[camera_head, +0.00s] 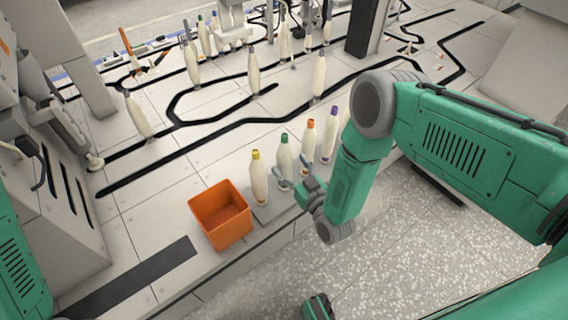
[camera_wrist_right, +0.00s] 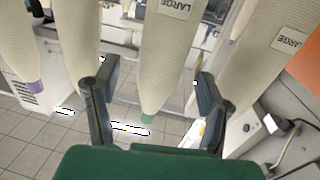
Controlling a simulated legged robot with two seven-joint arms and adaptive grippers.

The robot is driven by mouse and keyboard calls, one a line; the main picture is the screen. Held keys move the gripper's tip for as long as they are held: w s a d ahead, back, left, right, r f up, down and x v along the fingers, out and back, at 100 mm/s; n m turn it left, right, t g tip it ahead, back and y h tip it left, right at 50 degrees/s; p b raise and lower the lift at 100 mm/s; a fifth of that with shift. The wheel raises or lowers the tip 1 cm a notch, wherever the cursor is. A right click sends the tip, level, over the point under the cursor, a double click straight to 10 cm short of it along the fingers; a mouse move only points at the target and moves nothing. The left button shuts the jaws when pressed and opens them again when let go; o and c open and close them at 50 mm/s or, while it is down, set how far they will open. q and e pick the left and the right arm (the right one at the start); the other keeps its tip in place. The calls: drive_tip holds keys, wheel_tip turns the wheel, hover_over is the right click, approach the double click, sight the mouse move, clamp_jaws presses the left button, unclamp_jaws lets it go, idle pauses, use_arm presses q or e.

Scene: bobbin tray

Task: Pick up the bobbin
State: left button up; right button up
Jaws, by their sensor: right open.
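A row of cream bobbins with coloured tips stands on a grey tray (camera_head: 266,213) at the bench's front edge. They include a yellow-tipped bobbin (camera_head: 259,178), a green-tipped bobbin (camera_head: 284,157), an orange-tipped bobbin (camera_head: 307,146) and a purple-tipped bobbin (camera_head: 329,138). My right gripper (camera_head: 290,174) is open at the green-tipped bobbin. In the right wrist view, the green-tipped bobbin (camera_wrist_right: 165,75) lies between the two spread fingers (camera_wrist_right: 154,72), with visible gaps beside it. Neighbouring bobbins stand close outside both fingers.
An orange bin (camera_head: 222,240) stands left of the tray. More bobbins (camera_head: 193,65) stand farther back among black tracks on the bench. A grey machine (camera_head: 50,180) is at the left. The bench between the row and the tracks is clear.

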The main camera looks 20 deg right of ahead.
sight(289, 164)
drive_tip(key=b+x, duration=0.1)
drive_tip(key=x, duration=0.2)
drive_tip(key=shift+w+a, duration=0.1)
drive_tip(key=shift+w, duration=0.15)
drive_tip(key=c, duration=1.4)
